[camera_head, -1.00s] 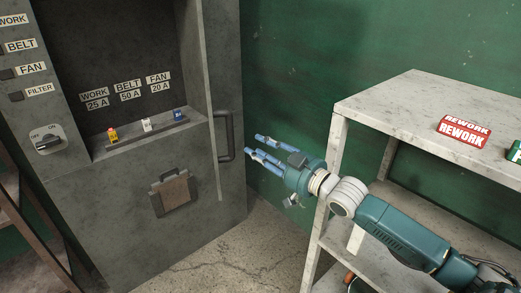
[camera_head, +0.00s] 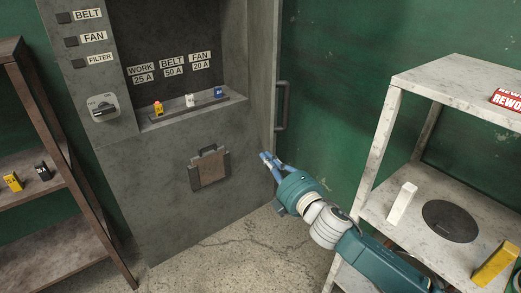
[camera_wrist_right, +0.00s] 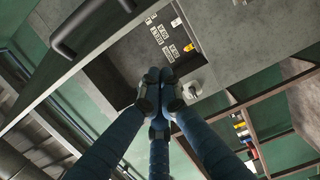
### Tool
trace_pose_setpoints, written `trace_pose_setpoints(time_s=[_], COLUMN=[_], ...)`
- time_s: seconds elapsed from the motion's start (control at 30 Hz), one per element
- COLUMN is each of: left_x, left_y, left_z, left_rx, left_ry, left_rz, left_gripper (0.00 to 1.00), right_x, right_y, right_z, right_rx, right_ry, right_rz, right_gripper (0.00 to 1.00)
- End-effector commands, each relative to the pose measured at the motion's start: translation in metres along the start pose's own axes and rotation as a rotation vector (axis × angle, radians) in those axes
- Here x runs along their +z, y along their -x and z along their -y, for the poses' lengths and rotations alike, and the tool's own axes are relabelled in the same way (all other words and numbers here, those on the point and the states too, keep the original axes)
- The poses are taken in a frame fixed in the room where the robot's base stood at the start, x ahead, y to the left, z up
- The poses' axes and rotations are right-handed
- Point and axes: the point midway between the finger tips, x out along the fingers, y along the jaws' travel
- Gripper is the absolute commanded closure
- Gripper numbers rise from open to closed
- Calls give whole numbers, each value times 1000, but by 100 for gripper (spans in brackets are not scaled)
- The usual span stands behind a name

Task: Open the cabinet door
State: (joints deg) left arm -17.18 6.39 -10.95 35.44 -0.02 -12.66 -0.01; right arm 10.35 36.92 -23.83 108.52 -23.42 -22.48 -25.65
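The grey cabinet (camera_head: 160,190) stands at left-centre in the head view, with its recess exposed. The door edge (camera_head: 271,80) shows as a narrow upright strip at the recess's right. The dark bar handle (camera_head: 282,108) is just right of that edge; it also shows at upper left in the wrist view (camera_wrist_right: 66,48). My right gripper (camera_head: 268,159) is below the handle and apart from it. In the wrist view its fingertips (camera_wrist_right: 160,88) are together, with nothing seen between them. My left gripper is out of view.
A white shelf unit (camera_head: 455,75) stands close on the right, with a white block (camera_head: 402,203) and a yellow block (camera_head: 495,264) on its lower shelf. A brown rack (camera_head: 65,170) is at left. Bare floor (camera_head: 235,255) lies before the cabinet.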

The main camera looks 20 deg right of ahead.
Motion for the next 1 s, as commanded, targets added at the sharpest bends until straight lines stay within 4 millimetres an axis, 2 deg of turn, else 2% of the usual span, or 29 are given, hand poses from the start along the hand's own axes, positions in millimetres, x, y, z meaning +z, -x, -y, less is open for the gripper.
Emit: trace_pose_setpoints(time_s=[0.17, 0.3, 0.4, 0.53, 0.73, 0.83, 1.0], left_x=[-3, -9, -11, -11, -8, -8, -9], left_y=[1, 8, 13, 18, 22, 31, 35], left_z=[-17, -38, -44, -39, -22, -20, -20], left_rx=[19, 43, 50, 46, 26, 24, 24], left_ry=[6, 4, 2, 2, 2, 4, 5], left_rz=[-4, -10, -13, -13, -10, -8, -9], left_gripper=[60, 60, 60, 60, 60, 60, 60], right_x=[-4, -5, -4, -5, -5, 14, 29], right_y=[-8, -27, -46, -71, -105, -96, -90], right_z=[-2, -4, -5, -4, -4, -5, -5], right_rx=[13, 13, 13, 12, 12, 8, 10], right_ry=[78, 75, 73, 71, 71, 74, 71], right_rz=[6, 6, 7, 6, 6, 7, 5], right_gripper=[100, 100, 100, 100, 100, 100, 100])
